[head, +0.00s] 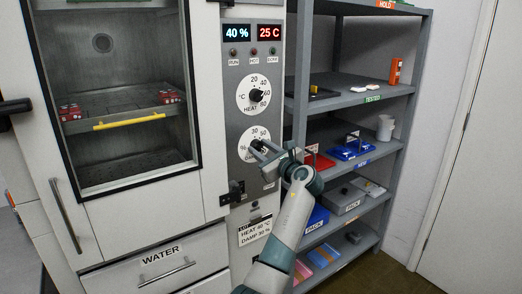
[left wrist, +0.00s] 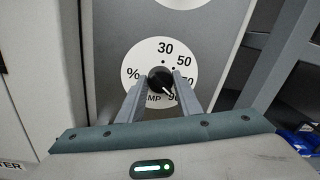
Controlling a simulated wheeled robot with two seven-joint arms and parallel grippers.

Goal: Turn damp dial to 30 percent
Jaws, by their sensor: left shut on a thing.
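The damp dial (head: 259,133) is a white round plate on the cabinet's grey panel, below the heat dial. In the left wrist view its plate (left wrist: 140,57) shows 30 at the top, then 50, 70 and 90 down the right side. The black knob (left wrist: 160,78) has a white mark that seems to point to the lower right, toward 90. My left gripper (left wrist: 158,86) is shut on this knob, one finger on each side; it also shows in the head view (head: 260,150), partly covering the dial. The display (head: 237,33) reads 40 %. My right gripper is out of view.
The heat dial (head: 254,95) is just above. A note card (head: 254,231) below has heat and damp lines. The glass-fronted chamber (head: 110,95) is left of the panel. A grey shelf rack (head: 352,97) with boxes stands close on the right.

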